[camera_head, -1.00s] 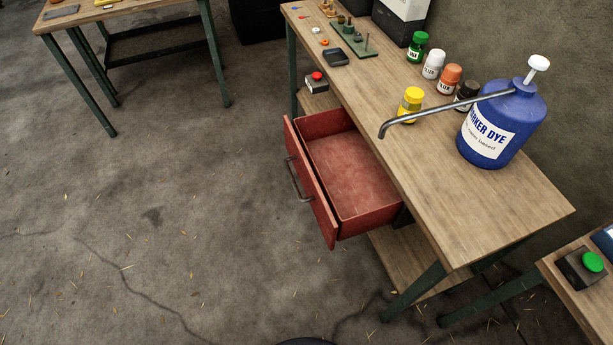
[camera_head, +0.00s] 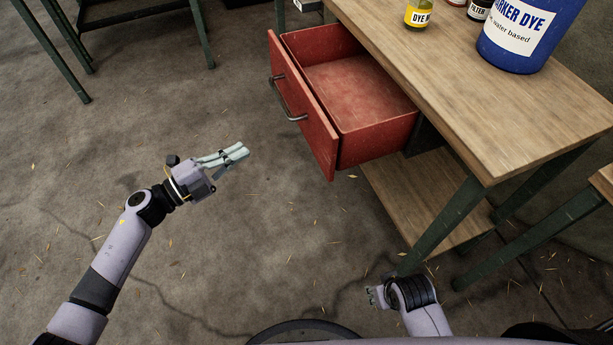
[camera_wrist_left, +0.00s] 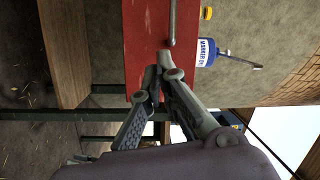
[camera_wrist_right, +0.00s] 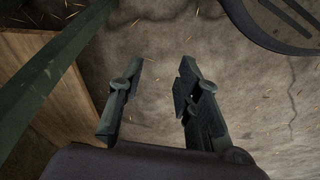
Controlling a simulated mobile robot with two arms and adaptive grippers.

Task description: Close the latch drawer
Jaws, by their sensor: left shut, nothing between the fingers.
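The red drawer (camera_head: 350,88) under the workbench is pulled well out and empty. Its front panel (camera_head: 303,108) carries a dark metal handle (camera_head: 288,98). My left gripper (camera_head: 240,151) is shut and empty, left of the drawer front and apart from it, its fingers pointing toward it. In the left wrist view the red front (camera_wrist_left: 140,40) and the handle (camera_wrist_left: 172,22) lie just beyond the fingertips. My right gripper (camera_head: 370,296) is low, by the near bench leg. In the right wrist view its fingers (camera_wrist_right: 158,75) are apart with nothing between them.
The wooden workbench (camera_head: 480,110) holds a blue marker dye jug (camera_head: 520,30) and a yellow bottle (camera_head: 418,14). A lower shelf (camera_head: 420,200) and a green leg (camera_head: 440,225) stand near my right gripper. The floor left of the drawer is clear.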

